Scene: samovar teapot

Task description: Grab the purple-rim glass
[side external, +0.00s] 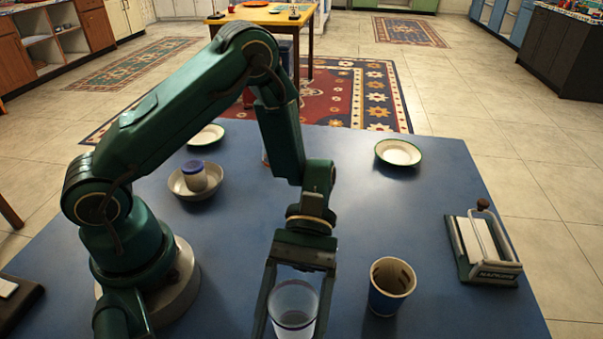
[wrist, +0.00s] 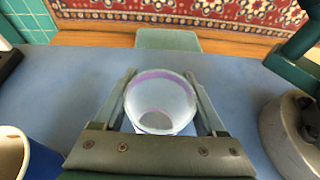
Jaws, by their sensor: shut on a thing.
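The purple-rim glass (wrist: 160,98) is a clear, pale cup with a purple band at its rim. In the wrist view it sits between the two fingers of my gripper (wrist: 160,92), which are shut on its sides. In the side view the glass (side external: 294,308) is near the front edge of the picture, between the fingers of my gripper (side external: 292,300). It looks upright. Its base is cut off or hidden in both views, so I cannot tell whether it touches the table.
A blue paper cup (side external: 390,290) stands just right of my gripper. A metal holder (side external: 483,248) is at the right. A white plate (side external: 398,152) and a bowl (side external: 198,192) with a small jar (side external: 194,177) lie farther back. The blue table (side external: 400,215) is clear between them.

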